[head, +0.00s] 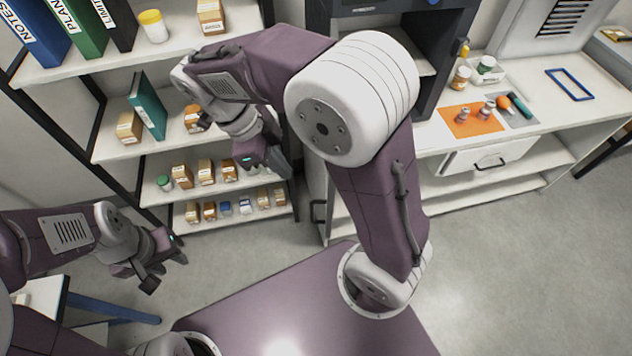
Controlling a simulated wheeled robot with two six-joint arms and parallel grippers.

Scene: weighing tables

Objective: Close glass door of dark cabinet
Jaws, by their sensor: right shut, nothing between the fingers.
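The dark cabinet (435,78) stands at the top centre, behind my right arm. Its dark frame and a light inner shelf show. My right arm hides much of its front, and I cannot make out the glass door or how far it stands open. My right gripper (278,165) is shut and empty, pointing down in front of the shelf rack, left of and below the cabinet. My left gripper (166,272) is open and empty at the lower left, over the floor and well apart from the cabinet.
A shelf rack (100,151) with binders, small boxes and jars fills the left. At right, a white counter (540,120) holds an orange mat (467,128), jars, tools and a blue frame (569,97). Grey floor (520,270) is clear at lower right.

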